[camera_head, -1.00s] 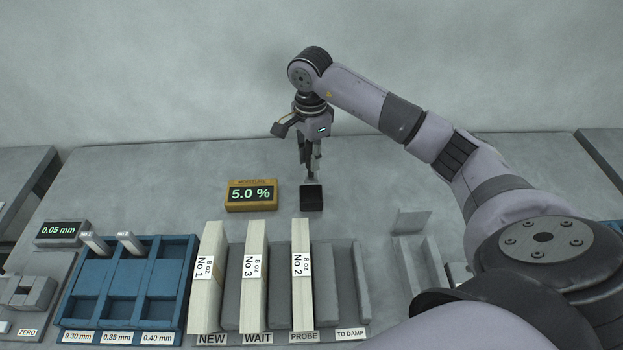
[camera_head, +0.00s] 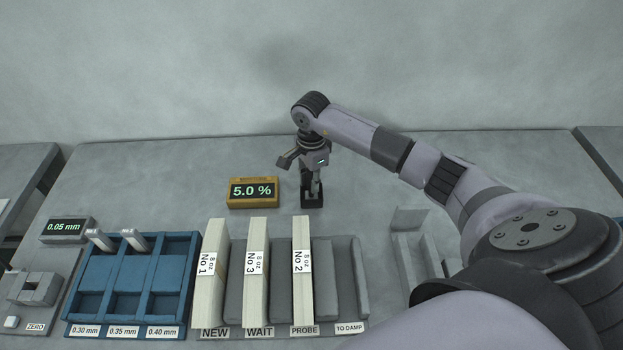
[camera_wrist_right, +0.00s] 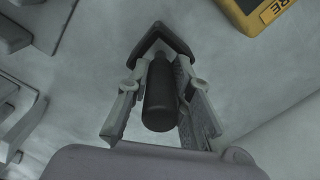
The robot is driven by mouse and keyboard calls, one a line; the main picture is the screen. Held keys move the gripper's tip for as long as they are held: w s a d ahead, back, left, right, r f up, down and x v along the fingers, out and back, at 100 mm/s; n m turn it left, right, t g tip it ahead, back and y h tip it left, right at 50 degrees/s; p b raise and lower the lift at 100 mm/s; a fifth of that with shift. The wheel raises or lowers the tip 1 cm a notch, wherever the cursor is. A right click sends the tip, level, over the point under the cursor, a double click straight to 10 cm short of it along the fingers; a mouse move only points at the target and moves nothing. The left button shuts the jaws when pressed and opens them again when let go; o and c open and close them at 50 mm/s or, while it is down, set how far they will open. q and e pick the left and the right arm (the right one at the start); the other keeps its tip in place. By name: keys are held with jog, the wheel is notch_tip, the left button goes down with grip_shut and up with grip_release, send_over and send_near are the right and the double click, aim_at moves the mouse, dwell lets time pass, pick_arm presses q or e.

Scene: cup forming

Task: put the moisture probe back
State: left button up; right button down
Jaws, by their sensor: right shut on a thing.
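My right gripper (camera_head: 312,187) is low over the back of the table, at the small black holder (camera_head: 313,202). In the right wrist view the right gripper (camera_wrist_right: 160,100) is shut on the dark, rounded moisture probe (camera_wrist_right: 161,98). The probe stands between the fingers, and the dark holder (camera_wrist_right: 160,38) shows just beyond its far end. I cannot tell whether the probe touches the holder's bottom. The yellow moisture meter (camera_head: 252,193) left of the holder reads 5.0 %. It also shows in part in the wrist view (camera_wrist_right: 262,14). My left gripper is not in view.
Pale blocks No 1 (camera_head: 212,285), No 3 (camera_head: 257,290) and No 2 (camera_head: 303,290) stand in the grey rack at NEW, WAIT and PROBE. The TO DAMP slot is empty. A blue tray (camera_head: 125,332) and a 0.05 mm gauge (camera_head: 66,229) are at left.

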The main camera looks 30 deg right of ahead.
jog(key=c, duration=1.4)
grip_release()
jog(key=shift+f, duration=0.1)
jog(key=shift+c, duration=0.2)
jog(key=shift+r+p, duration=0.3)
notch_tip(320, 180, up, 10)
jog(key=b, duration=0.3)
jog(key=shift+w+r, duration=0.1)
jog(key=shift+r, duration=0.1)
jog(key=shift+r+b, duration=0.3)
jog(key=shift+r, duration=0.4)
